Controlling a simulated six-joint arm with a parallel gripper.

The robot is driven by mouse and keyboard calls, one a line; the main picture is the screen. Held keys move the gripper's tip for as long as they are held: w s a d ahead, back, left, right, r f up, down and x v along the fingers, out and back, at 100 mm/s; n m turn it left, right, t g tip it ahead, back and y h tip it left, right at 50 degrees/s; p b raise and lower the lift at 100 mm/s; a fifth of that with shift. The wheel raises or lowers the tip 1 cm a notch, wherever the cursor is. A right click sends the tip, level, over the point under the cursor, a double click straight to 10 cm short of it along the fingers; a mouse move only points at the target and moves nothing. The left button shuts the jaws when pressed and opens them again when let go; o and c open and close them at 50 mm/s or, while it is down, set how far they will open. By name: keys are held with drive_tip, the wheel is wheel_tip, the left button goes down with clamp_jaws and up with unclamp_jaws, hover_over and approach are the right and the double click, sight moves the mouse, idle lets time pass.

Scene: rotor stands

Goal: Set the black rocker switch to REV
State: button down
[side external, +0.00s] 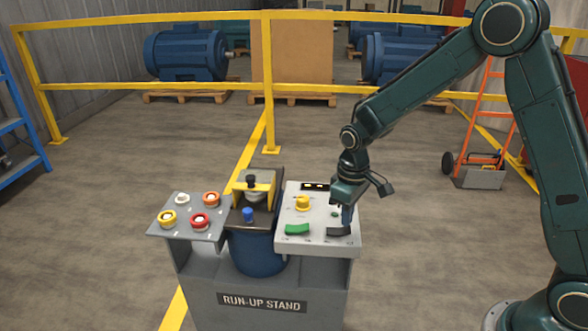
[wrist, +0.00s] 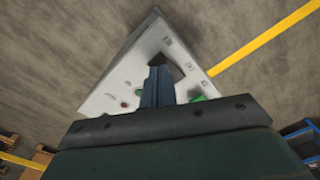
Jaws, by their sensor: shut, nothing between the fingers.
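The black rocker switch (side external: 337,232) lies at the front right of the light grey control panel (side external: 318,247). My gripper (side external: 347,218) points down at its right end, with the fingers shut and empty. I cannot tell whether the tips touch the rocker. In the wrist view the shut fingers (wrist: 158,84) reach over the panel (wrist: 143,45) and cover part of a dark patch that appears to be the rocker. Its markings and which side is pressed are too small to read.
A green rocker (side external: 297,229) sits left of the black one, with a yellow knob (side external: 303,203) behind it. A left panel (side external: 186,230) carries several round buttons. Between the panels stands a blue drum (side external: 257,252).

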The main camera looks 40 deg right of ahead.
sight(346, 230)
drive_tip(key=shift+f, duration=1.05)
idle(0.9)
drive_tip(key=shift+r, duration=3.5)
drive_tip(key=shift+r, duration=0.15)
drive_tip(key=s+r+m+t, duration=0.1)
drive_tip(key=s+r+t, duration=0.1)
drive_tip(key=s+r, duration=0.85)
drive_tip(key=s+r+m+t, duration=0.2)
drive_tip(key=s+r, duration=0.3)
drive_tip(key=s, duration=0.9)
drive_tip(key=shift+d+r+t, duration=0.35)
drive_tip(key=shift+d+t, duration=0.1)
drive_tip(key=shift+t, duration=0.35)
